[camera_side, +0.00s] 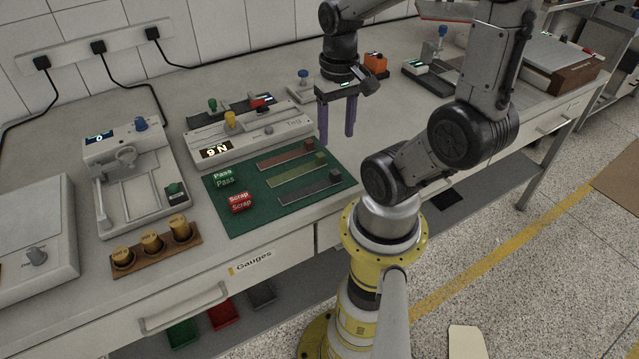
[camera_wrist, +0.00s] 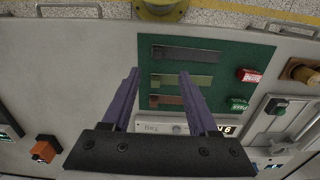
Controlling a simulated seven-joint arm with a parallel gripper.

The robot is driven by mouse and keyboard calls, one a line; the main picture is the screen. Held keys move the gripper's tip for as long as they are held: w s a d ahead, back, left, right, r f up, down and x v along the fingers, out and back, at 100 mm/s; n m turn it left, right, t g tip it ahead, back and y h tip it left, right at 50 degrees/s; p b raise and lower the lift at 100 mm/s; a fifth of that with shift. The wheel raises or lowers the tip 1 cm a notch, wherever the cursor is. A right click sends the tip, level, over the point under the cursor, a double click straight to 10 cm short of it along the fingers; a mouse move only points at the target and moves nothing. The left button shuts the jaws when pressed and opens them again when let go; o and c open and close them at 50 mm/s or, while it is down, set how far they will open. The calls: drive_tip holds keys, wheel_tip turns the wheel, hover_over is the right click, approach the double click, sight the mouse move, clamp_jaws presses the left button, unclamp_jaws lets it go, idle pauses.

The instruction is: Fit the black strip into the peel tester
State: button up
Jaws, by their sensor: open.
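The black strip (camera_side: 308,188) lies flat on a green mat (camera_side: 215,190), the front one of three strips, with a dark block at its right end. In the wrist view the black strip (camera_wrist: 188,55) is the uppermost. My gripper (camera_side: 337,139) points down, open and empty, near the mat's back right corner. In the wrist view my gripper (camera_wrist: 160,72) has its fingers apart over the mat.
A reddish strip (camera_side: 285,156) and an olive strip (camera_side: 297,170) lie beside the black one. Green Pass (camera_side: 224,178) and red Scrap (camera_side: 240,202) blocks sit at the mat's left. Another gauge (camera_side: 140,180) and brown weights (camera_side: 151,242) stand further left. Bench is clear right of the mat.

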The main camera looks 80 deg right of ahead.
hover_over(335, 172)
drive_tip(key=f, duration=0.6)
drive_tip(key=shift+a, duration=0.35)
drive_tip(key=shift+d+f, duration=0.2)
drive_tip(key=shift+f, duration=1.15)
drive_tip(key=shift+d+f, duration=0.15)
drive_tip(key=shift+f, duration=1.15)
drive_tip(key=shift+c, duration=0.3)
clamp_jaws()
